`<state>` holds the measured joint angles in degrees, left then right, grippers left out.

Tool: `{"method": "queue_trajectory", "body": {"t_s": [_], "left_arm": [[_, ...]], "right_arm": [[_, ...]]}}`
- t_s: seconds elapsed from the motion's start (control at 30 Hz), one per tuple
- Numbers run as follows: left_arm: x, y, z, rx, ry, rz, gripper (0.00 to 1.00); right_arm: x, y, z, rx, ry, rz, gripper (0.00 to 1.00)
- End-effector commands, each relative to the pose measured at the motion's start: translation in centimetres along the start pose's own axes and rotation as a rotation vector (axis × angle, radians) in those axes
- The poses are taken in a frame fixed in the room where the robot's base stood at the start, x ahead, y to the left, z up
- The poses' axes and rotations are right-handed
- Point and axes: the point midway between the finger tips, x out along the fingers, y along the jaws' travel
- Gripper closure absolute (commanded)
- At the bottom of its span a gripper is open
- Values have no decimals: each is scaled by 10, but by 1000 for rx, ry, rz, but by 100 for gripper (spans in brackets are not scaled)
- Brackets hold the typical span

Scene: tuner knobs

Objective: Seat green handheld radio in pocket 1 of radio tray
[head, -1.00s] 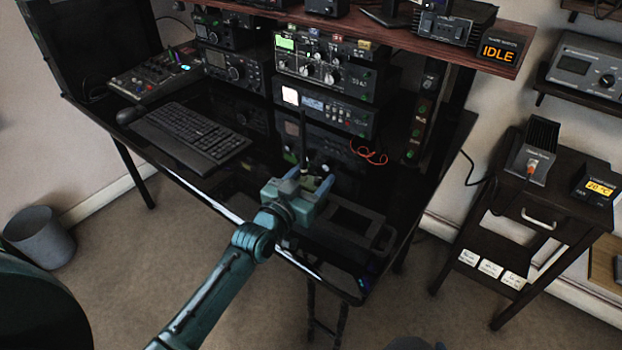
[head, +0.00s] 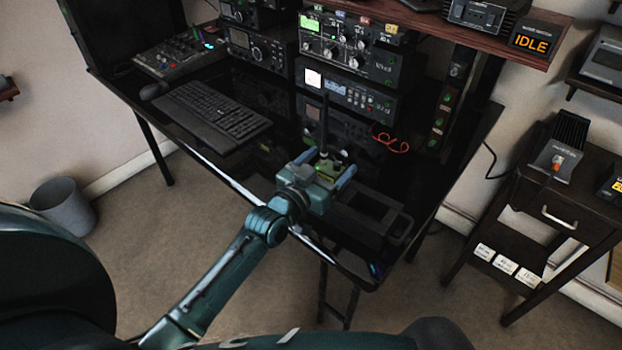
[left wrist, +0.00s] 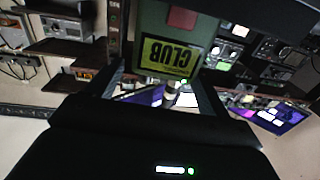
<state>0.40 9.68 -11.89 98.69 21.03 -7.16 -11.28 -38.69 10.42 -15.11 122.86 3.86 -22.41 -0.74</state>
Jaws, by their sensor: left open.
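The green handheld radio (head: 328,166) stands upright on the black desk, with its dark antenna pointing up. My left gripper (head: 332,173) is open, and its fingers reach to either side of the radio's body. Whether they touch it cannot be told. The gripper hides the radio's lower part. The dark radio tray (head: 398,228) lies just right of the gripper, with a rectangular opening facing up and a handle at its right end. Pocket numbers are not readable. My right gripper is not in view.
A keyboard (head: 213,111) lies left on the desk. Stacked radio units (head: 350,95) stand behind the gripper, and a red cable (head: 391,143) lies behind the tray. A shelf (head: 545,55) overhangs the back. The desk's front edge is close to the tray.

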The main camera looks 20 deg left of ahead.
Motion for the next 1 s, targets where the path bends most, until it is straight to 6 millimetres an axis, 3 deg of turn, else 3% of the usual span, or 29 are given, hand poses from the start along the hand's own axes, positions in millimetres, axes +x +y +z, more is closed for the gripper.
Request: {"method": "queue_trajectory", "body": {"t_s": [0.3, 0.6, 0.67, 0.9, 1.0], "left_arm": [[-70, 0, 1, 2, -3, 0, 20], [-108, 2, 3, -2, -11, 3, 20], [-118, 12, 15, -8, -55, 13, 20], [-198, 80, 95, -59, -415, 71, 20], [-219, 93, 109, -69, -498, 77, 20]], "right_arm": [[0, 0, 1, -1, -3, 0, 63], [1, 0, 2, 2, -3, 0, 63], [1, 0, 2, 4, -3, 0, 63], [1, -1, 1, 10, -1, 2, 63], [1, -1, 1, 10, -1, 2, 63]]}}
